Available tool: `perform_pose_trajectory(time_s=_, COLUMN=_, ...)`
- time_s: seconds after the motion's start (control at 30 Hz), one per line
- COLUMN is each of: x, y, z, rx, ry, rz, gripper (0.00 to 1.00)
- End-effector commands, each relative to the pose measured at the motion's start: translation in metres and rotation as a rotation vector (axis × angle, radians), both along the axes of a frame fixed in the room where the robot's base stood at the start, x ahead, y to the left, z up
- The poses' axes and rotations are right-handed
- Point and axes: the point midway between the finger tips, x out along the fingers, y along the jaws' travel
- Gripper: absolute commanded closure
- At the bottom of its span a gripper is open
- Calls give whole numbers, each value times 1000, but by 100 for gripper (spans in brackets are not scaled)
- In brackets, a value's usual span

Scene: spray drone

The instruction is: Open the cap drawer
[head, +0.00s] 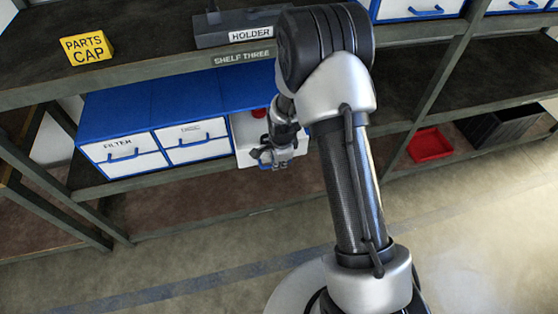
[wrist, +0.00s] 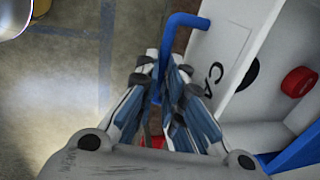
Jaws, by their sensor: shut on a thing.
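The cap drawer (head: 243,138) is a white drawer pulled out from the blue cabinet on the middle shelf. In the wrist view its white front (wrist: 225,45) shows the letters "CA", the rest of the label hidden. Its blue handle (wrist: 187,20) runs between the fingertips of my gripper (wrist: 162,68), which is shut on it. In the head view my gripper (head: 277,157) is at the drawer's front and hides part of it. A red round cap (wrist: 299,81) shows inside the open drawer and in the head view (head: 259,112).
A shut filter drawer (head: 120,148) and another shut drawer (head: 192,142) are to the left. A "PARTS CAP" sign (head: 87,48) and a grey holder (head: 240,27) stand on the shelf above. A red tray (head: 430,146) is at the right. The floor in front is clear.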

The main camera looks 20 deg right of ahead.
Motion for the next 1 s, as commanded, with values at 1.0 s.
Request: perform_pose_trajectory(time_s=1.0, x=-3, y=0, z=24, rx=0, ry=-4, rz=0, gripper=70)
